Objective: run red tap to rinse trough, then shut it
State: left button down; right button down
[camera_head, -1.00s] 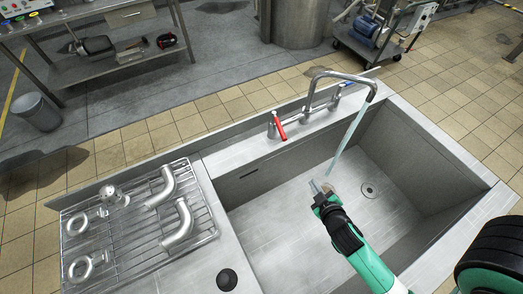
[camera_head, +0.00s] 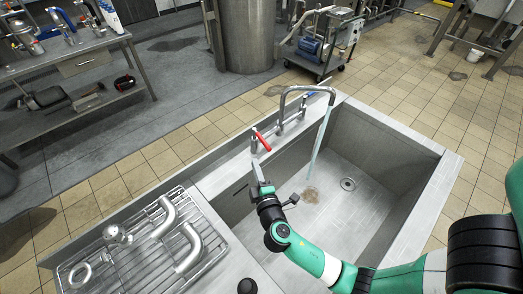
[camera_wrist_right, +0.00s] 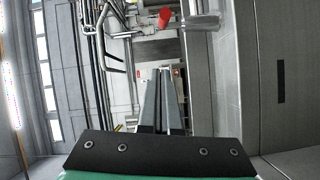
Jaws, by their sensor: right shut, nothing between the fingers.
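The red tap (camera_head: 262,140) is a red lever on the trough's back ledge, left of the curved spout (camera_head: 306,90). Water (camera_head: 318,140) runs from the spout into the steel trough (camera_head: 385,165). A brown patch (camera_head: 311,194) lies on the trough floor near where the stream lands. My right gripper (camera_head: 258,170) is shut and empty, with its tips just in front of and below the red lever; I cannot tell whether they touch. In the right wrist view the red lever (camera_wrist_right: 165,18) shows beyond the shut fingers (camera_wrist_right: 158,72). My left gripper is out of view.
A drain (camera_head: 348,184) sits in the trough floor. A wire rack (camera_head: 150,250) with steel pipe fittings stands left of the trough. A black round knob (camera_head: 247,286) is on the front ledge. A workbench (camera_head: 75,75) and a wheeled cart (camera_head: 322,50) stand behind.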

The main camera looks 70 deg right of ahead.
jog(key=w+d+f, duration=0.1)
jog(key=d, duration=0.7)
jog(key=shift+w, duration=0.3)
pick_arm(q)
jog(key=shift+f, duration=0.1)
pick_arm(e)
jog(key=shift+a+f, duration=0.1)
